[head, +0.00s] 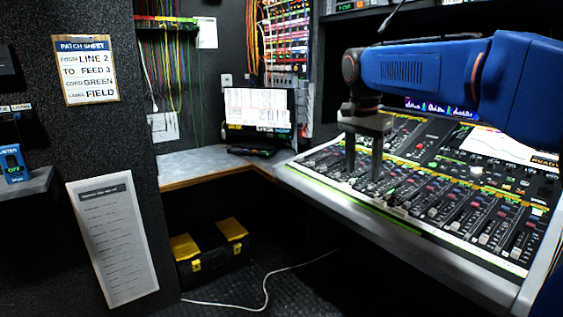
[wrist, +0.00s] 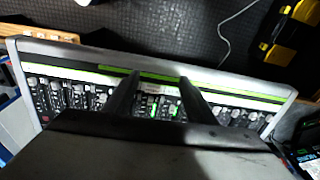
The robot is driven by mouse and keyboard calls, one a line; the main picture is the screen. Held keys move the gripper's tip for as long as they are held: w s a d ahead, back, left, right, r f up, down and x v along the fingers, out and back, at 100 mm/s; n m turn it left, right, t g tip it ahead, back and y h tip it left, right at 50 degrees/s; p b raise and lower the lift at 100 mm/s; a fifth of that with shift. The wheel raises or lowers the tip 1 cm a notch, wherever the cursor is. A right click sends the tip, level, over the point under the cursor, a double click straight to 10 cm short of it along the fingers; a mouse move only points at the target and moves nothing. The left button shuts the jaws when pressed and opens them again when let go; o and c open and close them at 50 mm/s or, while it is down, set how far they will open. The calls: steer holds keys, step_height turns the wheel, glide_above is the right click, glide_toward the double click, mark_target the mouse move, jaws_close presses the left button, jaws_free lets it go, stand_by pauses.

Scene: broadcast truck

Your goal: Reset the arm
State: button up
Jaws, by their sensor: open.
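My blue arm reaches in from the right in the head view. My gripper (head: 363,165) points down above the left part of the mixing console (head: 430,232). Its two dark fingers are apart with nothing between them. In the wrist view my gripper (wrist: 156,88) also shows open, its fingers spread over the console's faders and the green strip along the front edge (wrist: 225,88). I cannot tell how high the fingertips are above the faders.
A laptop (head: 258,112) stands on the corner desk (head: 205,163). A black and yellow toolbox (head: 210,252) and a white cable (head: 268,283) are on the floor. A patch sheet (head: 86,70) hangs on the left wall; a white printed board (head: 113,238) leans below it.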

steer(key=s+d+f+n+t, duration=0.1)
steer(key=s+d+f+n, duration=0.1)
steer(key=s+f, duration=0.5)
steer(key=s+d+f+n+t, duration=0.1)
steer(key=s+d+f+n, duration=0.2)
steer(key=s+f, duration=0.4)
steer(key=s+d+f+n+t+y, duration=0.1)
steer(key=s+f+n, duration=0.4)
steer(key=s, duration=1.2)
step_height(320, 180, down, 2)
steer(key=shift+d+f+t, duration=0.1)
steer(key=shift+d+t, duration=0.3)
steer(key=shift+d, duration=0.4)
